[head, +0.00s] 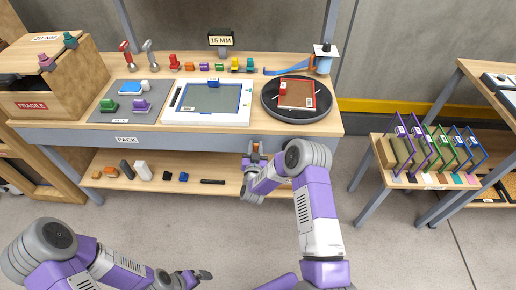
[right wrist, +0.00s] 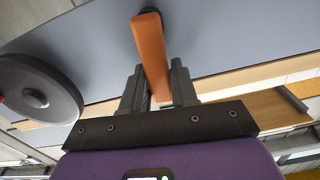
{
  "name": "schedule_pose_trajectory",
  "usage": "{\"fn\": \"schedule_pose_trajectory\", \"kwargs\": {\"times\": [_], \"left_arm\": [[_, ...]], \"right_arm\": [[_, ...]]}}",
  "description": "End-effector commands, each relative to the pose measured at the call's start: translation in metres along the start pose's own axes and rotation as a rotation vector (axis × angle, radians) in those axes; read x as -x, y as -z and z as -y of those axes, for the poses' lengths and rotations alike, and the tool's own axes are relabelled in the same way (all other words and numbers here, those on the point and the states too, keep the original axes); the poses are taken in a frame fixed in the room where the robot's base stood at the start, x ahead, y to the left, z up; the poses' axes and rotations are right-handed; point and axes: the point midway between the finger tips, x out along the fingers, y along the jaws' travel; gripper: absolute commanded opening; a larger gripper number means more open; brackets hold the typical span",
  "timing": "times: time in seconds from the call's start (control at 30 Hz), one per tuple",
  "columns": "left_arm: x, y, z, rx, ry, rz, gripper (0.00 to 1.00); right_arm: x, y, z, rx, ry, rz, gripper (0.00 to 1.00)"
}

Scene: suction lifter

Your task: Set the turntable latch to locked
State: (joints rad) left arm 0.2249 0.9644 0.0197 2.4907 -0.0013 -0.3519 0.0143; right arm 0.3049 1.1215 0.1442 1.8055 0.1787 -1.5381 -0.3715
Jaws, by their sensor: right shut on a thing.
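The turntable (head: 325,103) is a dark round disc at the right end of the packing bench, with a red-brown box (head: 296,93) on it. An orange latch lever (right wrist: 150,50) hangs from a dark pivot on the grey-blue bench front in the right wrist view. My right gripper (head: 254,152) is at the bench's front edge, below and left of the turntable. In the right wrist view its fingers (right wrist: 158,90) are shut on the orange lever. Any lock marking is not visible. My left gripper (head: 202,275) is low in front of the bench, apart from everything; its finger gap is unclear.
A dark round disc (right wrist: 40,88) is left of the lever in the right wrist view. A white framed board (head: 210,102) and a grey mat (head: 128,102) lie on the bench. A lower shelf (head: 225,185) holds small items. The floor in front is clear.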

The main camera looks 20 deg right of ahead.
Motion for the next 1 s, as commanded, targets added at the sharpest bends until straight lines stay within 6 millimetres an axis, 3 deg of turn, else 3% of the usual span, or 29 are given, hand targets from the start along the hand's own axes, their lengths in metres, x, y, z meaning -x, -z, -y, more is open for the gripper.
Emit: {"fn": "schedule_pose_trajectory", "kwargs": {"times": [0.3,0.8,0.83,0.97,1.0], "left_arm": [[-0.0018,0.0000,0.0006,0.000,0.000,0.000,0.96],[-0.0019,0.0001,0.0007,0.000,0.000,0.000,0.96],[-0.0019,0.0001,0.0007,0.000,0.000,0.000,0.96],[-0.0019,0.0001,0.0007,0.000,0.000,0.000,0.96],[-0.0018,0.0001,0.0007,0.000,0.000,0.000,0.96]], "right_arm": [[0.0004,-0.0013,0.0059,0.110,0.002,0.002,0.00],[0.0007,-0.0022,0.0060,0.131,0.000,0.004,0.00],[0.0007,-0.0023,0.0060,0.131,0.000,0.005,0.30],[0.0006,-0.0020,0.0061,0.130,0.001,0.004,0.49],[0.0006,-0.0019,0.0061,0.129,0.001,0.004,0.49]]}}
